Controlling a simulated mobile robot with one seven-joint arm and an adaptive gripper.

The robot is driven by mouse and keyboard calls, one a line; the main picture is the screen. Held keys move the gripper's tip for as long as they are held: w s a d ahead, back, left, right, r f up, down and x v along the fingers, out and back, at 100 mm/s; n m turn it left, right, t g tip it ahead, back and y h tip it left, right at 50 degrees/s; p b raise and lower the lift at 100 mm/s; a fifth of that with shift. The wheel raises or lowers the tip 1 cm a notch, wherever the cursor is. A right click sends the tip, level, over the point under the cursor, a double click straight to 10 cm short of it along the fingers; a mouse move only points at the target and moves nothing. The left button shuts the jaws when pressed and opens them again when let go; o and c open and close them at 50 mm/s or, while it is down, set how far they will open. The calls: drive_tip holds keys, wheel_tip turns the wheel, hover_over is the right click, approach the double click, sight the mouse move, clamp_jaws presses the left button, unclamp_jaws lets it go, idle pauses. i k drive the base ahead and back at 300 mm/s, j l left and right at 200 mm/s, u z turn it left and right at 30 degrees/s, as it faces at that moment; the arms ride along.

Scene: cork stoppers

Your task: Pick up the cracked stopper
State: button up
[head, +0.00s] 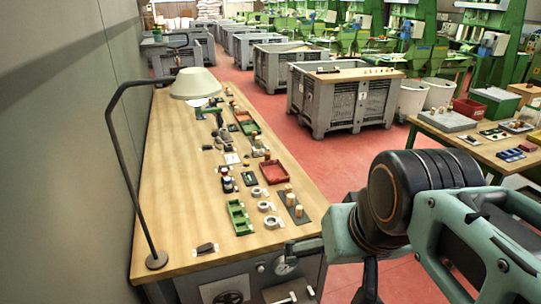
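Several small tan cork stoppers stand on the long wooden bench. A few stand upright on a dark mat (292,211) near the right edge, among them one stopper (290,199) and a nearer stopper (298,211). Another stopper (267,157) stands at the red tray. They are too small here to tell which one is cracked. My arm, teal and black, fills the lower right, beyond the bench's right edge. I cannot make out my gripper's fingers in this view.
The wooden bench (181,220) also holds a green tray (239,217), a red tray (273,173), grey rings and a desk lamp (196,84). Its front left is mostly clear. A grey crate (345,106) and a second table (460,140) stand right, across red floor.

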sight(289, 188)
drive_tip(key=i+l+u, duration=0.1)
drive_tip(key=u, duration=0.3)
drive_tip(key=l+u, duration=0.15)
drive_tip(key=u, duration=0.25)
drive_tip(key=i+l+u, duration=0.15)
drive_tip(key=u, duration=0.2)
drive_tip(key=l+u, duration=0.4)
drive_tip(key=l, duration=0.35)
drive_tip(key=i+l, duration=0.05)
